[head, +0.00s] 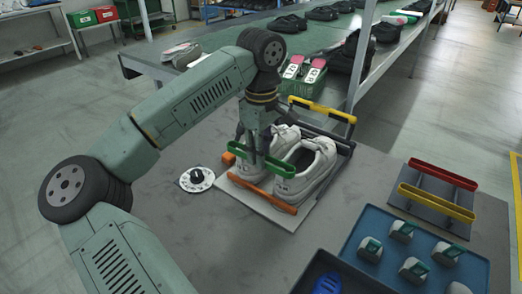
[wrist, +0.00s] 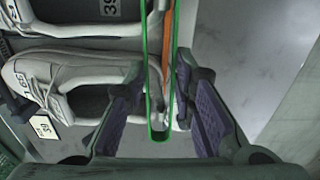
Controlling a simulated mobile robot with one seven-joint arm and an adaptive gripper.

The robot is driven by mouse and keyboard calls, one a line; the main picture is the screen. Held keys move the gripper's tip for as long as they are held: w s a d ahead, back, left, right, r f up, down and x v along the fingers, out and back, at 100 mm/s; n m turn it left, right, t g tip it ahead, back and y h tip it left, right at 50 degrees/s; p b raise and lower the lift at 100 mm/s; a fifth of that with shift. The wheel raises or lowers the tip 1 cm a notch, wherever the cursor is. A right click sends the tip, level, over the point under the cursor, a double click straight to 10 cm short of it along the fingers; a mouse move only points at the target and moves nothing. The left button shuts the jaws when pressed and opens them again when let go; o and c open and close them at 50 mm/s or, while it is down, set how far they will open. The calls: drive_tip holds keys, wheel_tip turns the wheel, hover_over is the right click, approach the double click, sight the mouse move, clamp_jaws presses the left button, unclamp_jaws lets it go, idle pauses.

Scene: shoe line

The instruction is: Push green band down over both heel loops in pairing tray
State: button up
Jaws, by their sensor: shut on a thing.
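The green band (head: 272,166) is a long narrow loop, held level above the near, heel end of two white shoes, the right one (head: 318,160) and the left one (head: 283,138). My gripper (head: 259,154) points down and is shut on the band. In the wrist view the band (wrist: 147,60) runs between the fingers (wrist: 160,90), over the heel end of the numbered shoes (wrist: 85,75). The shoes lie side by side in the pairing tray (head: 283,218), with an orange bar (head: 262,196) across its front. I cannot make out the heel loops clearly or whether the band surrounds them.
A yellow bar (head: 322,109) stands behind the shoes. A rack at right carries a red band (head: 445,174) and a yellow band (head: 436,202). A blue tray (head: 350,246) with several grey pieces is at front right. A dial (head: 197,179) sits left of the tray.

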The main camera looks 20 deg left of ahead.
drive_tip(key=o, duration=0.9)
drive_tip(key=shift+r, duration=0.1)
wheel_tip(320, 180, up, 9)
drive_tip(key=p, duration=0.6)
idle(0.7)
drive_tip(key=shift+s+f, duration=0.1)
drive_tip(key=shift+f, duration=0.1)
